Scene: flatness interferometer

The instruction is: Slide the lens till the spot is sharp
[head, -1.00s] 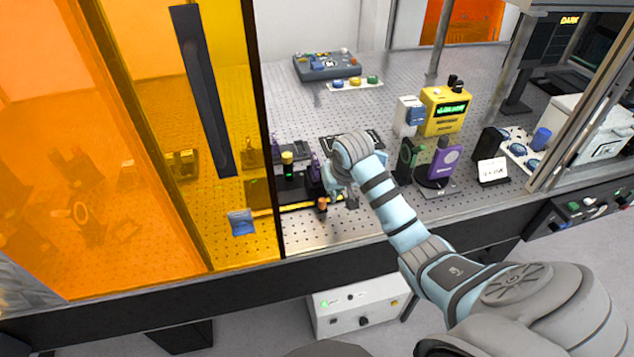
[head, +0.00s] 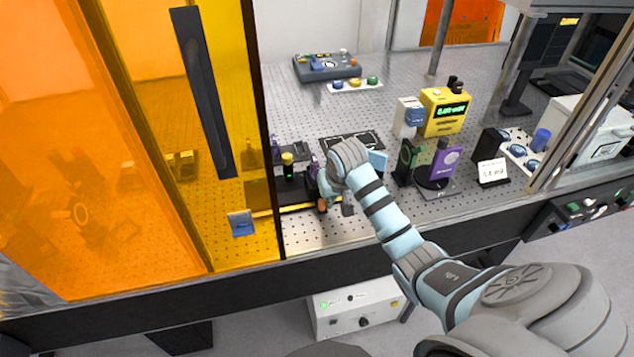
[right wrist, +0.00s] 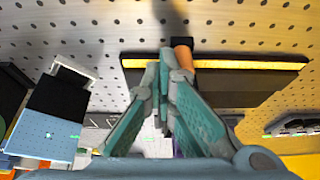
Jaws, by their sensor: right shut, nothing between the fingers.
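A dark rail (head: 295,208) with a yellow edge strip lies near the front of the perforated table; it also shows in the right wrist view (right wrist: 235,66). Small mounts stand on or beside it, including a purple one (head: 312,172); I cannot tell which holds the lens. An orange knob (right wrist: 182,46) sticks out over the rail. My right gripper (right wrist: 163,75) is shut and empty, its tips against or just beside the knob. In the head view the gripper (head: 332,205) partly covers that end of the rail. A pale blue panel (right wrist: 42,137) shows a small green spot. My left gripper is not in view.
An orange see-through panel (head: 225,100) stands at the left. A yellow instrument (head: 445,112) with a green display and a purple device (head: 444,160) stand right of my arm. A grey control box (head: 325,67) is at the back.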

